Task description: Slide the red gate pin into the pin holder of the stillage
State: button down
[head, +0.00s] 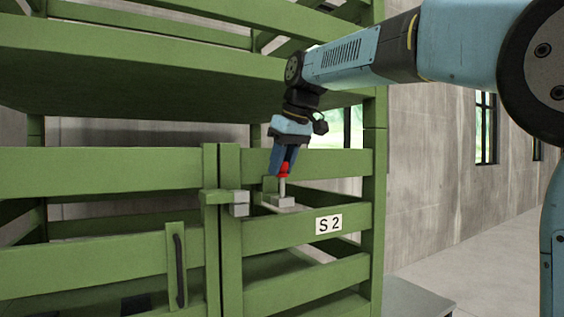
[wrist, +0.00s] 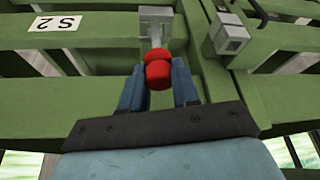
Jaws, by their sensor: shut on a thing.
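The red gate pin has a red head (head: 284,168) and a grey shank. My gripper (head: 279,163) is shut on its head and points down, slightly tilted. The pin's head also shows between my fingers in the wrist view (wrist: 157,72). The shank runs down to the grey pin holder (head: 283,202) on the rail of the green stillage (head: 100,172). In the wrist view the shank's far end meets the holder (wrist: 155,14). I cannot tell how deep the tip is in it.
A grey latch block (head: 240,204) sits left of the holder, by the gate posts. A gate panel with a dark handle (head: 180,270) is at the lower left. The S2 label (head: 329,224) is right of the holder. A wide green beam (head: 160,84) runs above.

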aim_at(283, 177)
jog(key=shift+f, duration=2.25)
jog(key=c, duration=0.8)
grip_release()
jog(key=shift+o, duration=0.2)
jog(key=v, duration=1.3)
jog(key=shift+r, duration=0.35)
